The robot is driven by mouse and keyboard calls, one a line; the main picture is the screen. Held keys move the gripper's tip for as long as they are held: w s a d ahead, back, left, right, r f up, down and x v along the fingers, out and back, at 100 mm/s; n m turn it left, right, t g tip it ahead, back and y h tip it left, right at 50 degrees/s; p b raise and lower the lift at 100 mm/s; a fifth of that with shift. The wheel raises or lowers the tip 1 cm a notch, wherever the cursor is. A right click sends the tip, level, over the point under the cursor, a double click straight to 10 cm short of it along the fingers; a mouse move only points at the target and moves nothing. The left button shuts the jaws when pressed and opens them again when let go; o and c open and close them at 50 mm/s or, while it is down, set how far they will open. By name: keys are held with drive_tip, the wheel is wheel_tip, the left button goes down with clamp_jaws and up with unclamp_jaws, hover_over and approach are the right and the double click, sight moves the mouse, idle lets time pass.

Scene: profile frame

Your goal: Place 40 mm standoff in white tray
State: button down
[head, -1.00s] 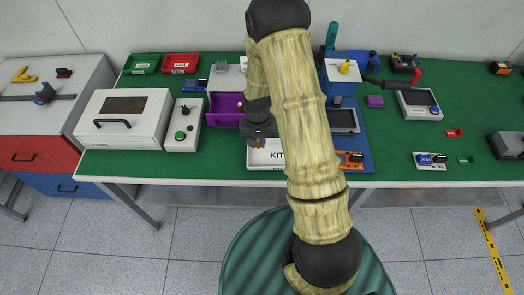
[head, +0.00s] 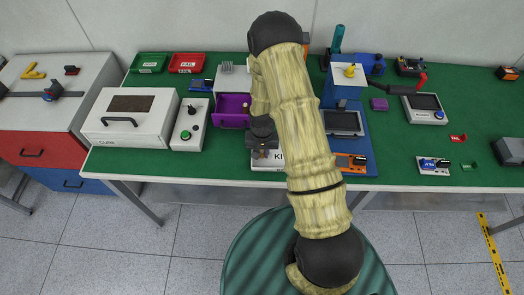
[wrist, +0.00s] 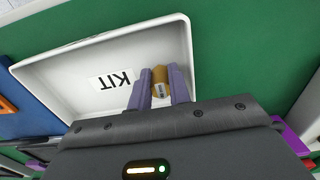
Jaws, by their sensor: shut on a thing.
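The white tray, marked KIT, lies on the green bench mat; its rim shows in the wrist view (wrist: 105,38) and its front part in the head view (head: 262,164), partly hidden by my arm. My gripper (wrist: 160,88) is over the tray, its purple fingers shut on a small brass-coloured standoff (wrist: 160,76). The standoff shows between the fingertips, against the tray's inside. I cannot tell whether it touches the tray floor. In the head view my gripper (head: 263,153) is above the tray and the standoff is hard to make out.
A purple open drawer (head: 232,110) stands behind and left of the tray. A control box with a green button (head: 188,125) and a white cure box (head: 128,117) are further left. A blue fixture (head: 345,100) and an orange board (head: 350,164) are to the right.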

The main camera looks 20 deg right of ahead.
sight(262, 152)
drive_tip(key=shift+f, duration=0.1)
drive_tip(key=c, duration=1.3)
unclamp_jaws()
wheel_tip(262, 152, up, 12)
drive_tip(key=b, duration=0.2)
drive_tip(key=shift+r, duration=0.2)
drive_tip(key=s+r+n+t, duration=0.2)
drive_tip(key=s+r+n, duration=0.1)
drive_tip(key=s+r, duration=1)
drive_tip(key=shift+s+r+t, duration=0.3)
drive_tip(key=shift+s, duration=0.15)
